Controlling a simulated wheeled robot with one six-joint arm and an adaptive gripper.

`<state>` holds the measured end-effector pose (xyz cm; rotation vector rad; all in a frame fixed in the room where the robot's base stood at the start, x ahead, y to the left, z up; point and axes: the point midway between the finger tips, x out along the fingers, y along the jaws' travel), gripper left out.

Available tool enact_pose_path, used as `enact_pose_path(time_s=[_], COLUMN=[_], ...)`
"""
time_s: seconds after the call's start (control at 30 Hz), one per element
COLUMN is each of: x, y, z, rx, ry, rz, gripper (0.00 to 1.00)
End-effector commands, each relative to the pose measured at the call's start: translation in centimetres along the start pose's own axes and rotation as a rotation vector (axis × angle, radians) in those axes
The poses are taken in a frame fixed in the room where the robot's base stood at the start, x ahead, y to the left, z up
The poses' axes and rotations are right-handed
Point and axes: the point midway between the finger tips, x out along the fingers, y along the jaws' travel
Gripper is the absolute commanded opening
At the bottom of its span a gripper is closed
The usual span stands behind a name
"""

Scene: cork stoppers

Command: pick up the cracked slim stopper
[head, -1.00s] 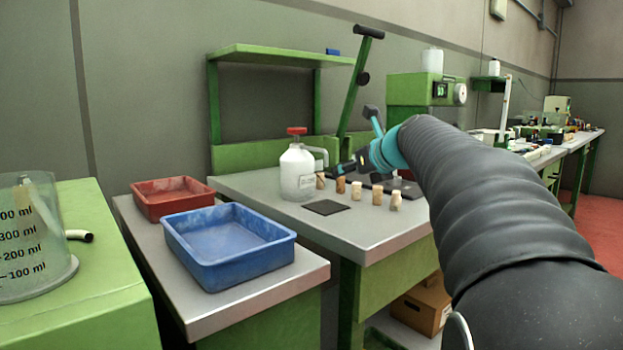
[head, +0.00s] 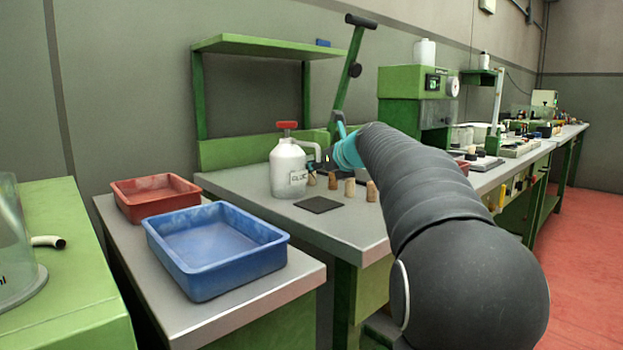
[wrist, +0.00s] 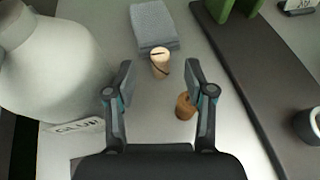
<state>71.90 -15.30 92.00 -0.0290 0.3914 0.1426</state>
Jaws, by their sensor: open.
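In the wrist view a slim pale stopper (wrist: 160,66) stands just ahead of my gripper's fingertips, between their lines. Dark crack-like lines mark its top and side. My gripper (wrist: 160,80) is open and empty. A browner stopper (wrist: 185,106) is nearer, beside the right finger and partly hidden by it. In the head view several stoppers stand in a row on the bench, among them a brown one (head: 332,180) and a pale one (head: 371,190); I cannot tell there which is cracked.
A white jug (head: 288,167) stands close left of my gripper; it also fills the wrist view's left (wrist: 55,65). A grey folded cloth (wrist: 153,24) lies just behind the pale stopper. A dark flat pad (head: 318,204) lies on the bench. Blue (head: 215,265) and red (head: 130,205) trays stand left.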

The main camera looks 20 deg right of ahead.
Motion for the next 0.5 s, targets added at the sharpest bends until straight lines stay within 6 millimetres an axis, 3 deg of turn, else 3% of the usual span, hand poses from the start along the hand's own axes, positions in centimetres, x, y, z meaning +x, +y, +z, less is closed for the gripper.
enact_pose_path(time_s=[0.3, 0.5], x=[4.4, 5.2], y=[0.0, 0.1], z=[-0.1, 0.0], rx=[0.001, 0.0], ry=[0.001, 0.0], rz=[0.002, 0.001], gripper=[0.54, 0.54])
